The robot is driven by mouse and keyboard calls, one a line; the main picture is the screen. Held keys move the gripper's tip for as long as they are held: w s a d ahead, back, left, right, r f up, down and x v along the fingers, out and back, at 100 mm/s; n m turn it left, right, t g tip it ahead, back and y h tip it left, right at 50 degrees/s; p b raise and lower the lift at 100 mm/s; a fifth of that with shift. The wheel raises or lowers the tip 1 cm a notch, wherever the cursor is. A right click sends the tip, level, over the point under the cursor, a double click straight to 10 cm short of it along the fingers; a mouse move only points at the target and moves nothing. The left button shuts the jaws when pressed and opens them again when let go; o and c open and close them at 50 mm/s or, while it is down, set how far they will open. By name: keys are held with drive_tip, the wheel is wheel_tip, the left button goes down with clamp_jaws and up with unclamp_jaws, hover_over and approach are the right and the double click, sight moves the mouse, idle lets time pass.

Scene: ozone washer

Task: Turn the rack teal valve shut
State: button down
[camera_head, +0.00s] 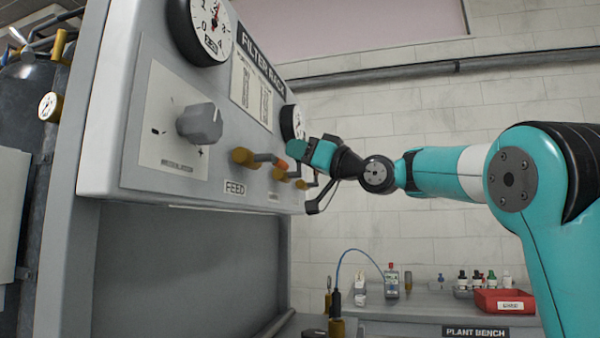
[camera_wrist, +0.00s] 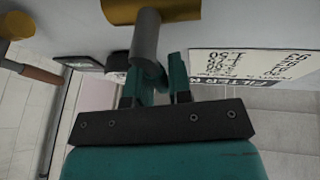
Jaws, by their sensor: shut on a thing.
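The teal valve (camera_wrist: 147,40) shows in the wrist view as a brass body with a grey stem and a teal handle end. My gripper (camera_wrist: 155,78) is shut on that handle, one teal finger on each side of it. In the head view my gripper (camera_head: 302,150) is at the front of the grey filter rack panel (camera_head: 140,105), by its lower row of brass valves. The fingers hide most of the handle there.
A neighbouring brass valve with an orange-brown handle (camera_wrist: 40,75) is close by at the left in the wrist view. The panel also carries gauges (camera_head: 212,30) and a grey knob (camera_head: 200,123). A plant bench with bottles and a red tray (camera_head: 505,301) stands lower right.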

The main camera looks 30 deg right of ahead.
drive_tip(key=shift+s+a+f+n+y+b, duration=0.1)
drive_tip(key=shift+a+f+n+y+b, duration=0.1)
drive_tip(key=shift+n+y+b, duration=0.3)
drive_tip(key=shift+r+n, duration=0.1)
drive_tip(key=shift+n, duration=0.2)
drive_tip(key=c, duration=1.1)
unclamp_jaws()
drive_tip(key=shift+o, duration=0.2)
drive_tip(key=shift+s, duration=0.1)
drive_tip(key=b+v, duration=1.2)
drive_tip(key=v, duration=0.5)
drive_tip(key=shift+s+d+b, duration=0.2)
drive_tip(key=shift+b, duration=0.15)
drive_tip(key=shift+r, duration=0.25)
